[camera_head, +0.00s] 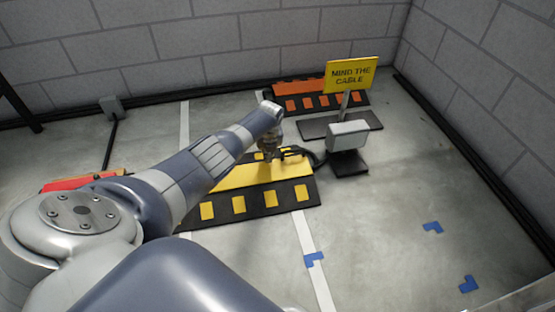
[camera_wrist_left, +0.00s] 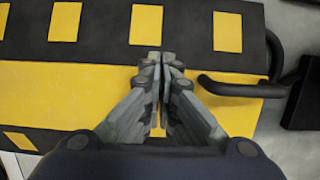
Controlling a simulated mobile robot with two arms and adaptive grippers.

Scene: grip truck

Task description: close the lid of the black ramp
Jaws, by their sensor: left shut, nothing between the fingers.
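The black ramp (camera_head: 254,203) with yellow patches lies on the floor near the middle of the head view. Its yellow lid (camera_head: 250,176) lies along the ramp; from these views I cannot tell whether it sits fully flush. In the left wrist view the lid (camera_wrist_left: 60,95) is a wide yellow band beside the black patched slope (camera_wrist_left: 105,25). My left gripper (camera_head: 270,154) is over the lid, fingers shut and empty. The fingertips (camera_wrist_left: 167,57) show near the lid's border with the black slope; contact is unclear. My right gripper is not in view.
A black cable (camera_wrist_left: 230,88) runs at the ramp's right end, close to the fingers, toward a grey box (camera_head: 347,135). An orange-patched ramp (camera_head: 300,88) and a yellow sign (camera_head: 351,74) stand behind. The floor at right is clear except for blue marks (camera_head: 432,228).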

